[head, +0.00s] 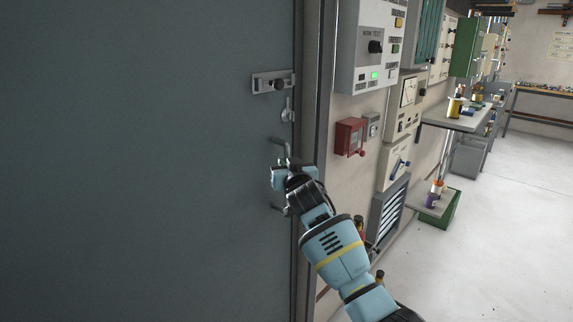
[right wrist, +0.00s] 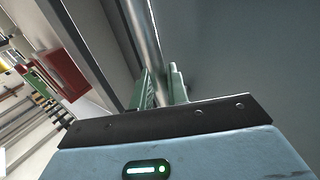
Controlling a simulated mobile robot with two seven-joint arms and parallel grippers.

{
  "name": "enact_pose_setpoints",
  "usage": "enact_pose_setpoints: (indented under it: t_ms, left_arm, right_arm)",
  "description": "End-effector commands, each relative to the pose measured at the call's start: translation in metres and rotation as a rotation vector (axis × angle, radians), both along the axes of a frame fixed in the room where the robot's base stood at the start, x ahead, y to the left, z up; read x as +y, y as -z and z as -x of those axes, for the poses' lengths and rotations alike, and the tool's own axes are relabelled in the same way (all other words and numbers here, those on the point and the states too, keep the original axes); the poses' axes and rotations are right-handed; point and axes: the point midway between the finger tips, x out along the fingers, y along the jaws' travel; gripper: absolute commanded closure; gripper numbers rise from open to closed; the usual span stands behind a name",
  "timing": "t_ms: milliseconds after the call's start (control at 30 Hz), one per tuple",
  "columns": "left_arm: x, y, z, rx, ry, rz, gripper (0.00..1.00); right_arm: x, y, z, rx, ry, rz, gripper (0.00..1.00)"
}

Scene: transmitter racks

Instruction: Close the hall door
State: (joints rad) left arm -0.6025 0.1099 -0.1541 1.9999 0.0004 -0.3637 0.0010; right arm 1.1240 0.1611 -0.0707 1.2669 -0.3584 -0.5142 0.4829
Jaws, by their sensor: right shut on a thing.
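The hall door (head: 140,160) is a large grey-blue panel filling the left of the head view. Its edge lies close alongside the door frame (head: 317,130); I cannot tell whether it is fully flush. A metal pull handle (head: 278,146) stands upright near that edge, partly hidden by my gripper. My right gripper (head: 282,167) is shut on the handle. In the right wrist view the green fingers of the gripper (right wrist: 161,88) sit on either side of the round handle bar (right wrist: 143,32). My left gripper is not in view.
A slide bolt (head: 273,82) and a small lever (head: 287,112) sit above the handle on the door. Right of the frame, the wall carries a control box (head: 372,75) and a red box (head: 350,136). Shelves (head: 455,122) stand farther along. The floor (head: 500,220) at right is clear.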

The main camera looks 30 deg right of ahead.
Motion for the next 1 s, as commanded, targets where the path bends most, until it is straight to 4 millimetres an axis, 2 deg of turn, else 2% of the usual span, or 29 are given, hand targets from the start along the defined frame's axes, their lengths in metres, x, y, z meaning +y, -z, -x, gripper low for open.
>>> enact_pose_setpoints:
  t_ms: [33, 400, 433, 567, 867, 1000]
  left_arm:
    - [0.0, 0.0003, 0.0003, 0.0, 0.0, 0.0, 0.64]
    - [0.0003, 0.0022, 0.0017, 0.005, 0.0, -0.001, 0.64]
    - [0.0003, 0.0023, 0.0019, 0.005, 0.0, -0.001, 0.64]
    - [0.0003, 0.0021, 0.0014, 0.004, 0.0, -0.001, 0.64]
    - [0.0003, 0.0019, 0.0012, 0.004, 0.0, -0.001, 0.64]
    - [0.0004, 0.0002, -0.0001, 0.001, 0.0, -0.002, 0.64]
  right_arm:
    - [-0.0009, 0.0063, 0.0013, 0.011, 0.004, -0.002, 1.0]
    - [-0.003, 0.0087, 0.002, 0.015, 0.009, -0.001, 1.0]
    - [-0.0032, 0.0087, 0.0021, 0.015, 0.009, -0.001, 0.83]
    - [-0.0031, 0.0078, 0.0019, 0.013, 0.008, 0.0, 0.66]
    - [-0.0016, 0.0048, 0.002, 0.008, 0.006, 0.0, 0.65]
    - [0.0, 0.0042, 0.0082, 0.007, 0.005, -0.001, 0.65]
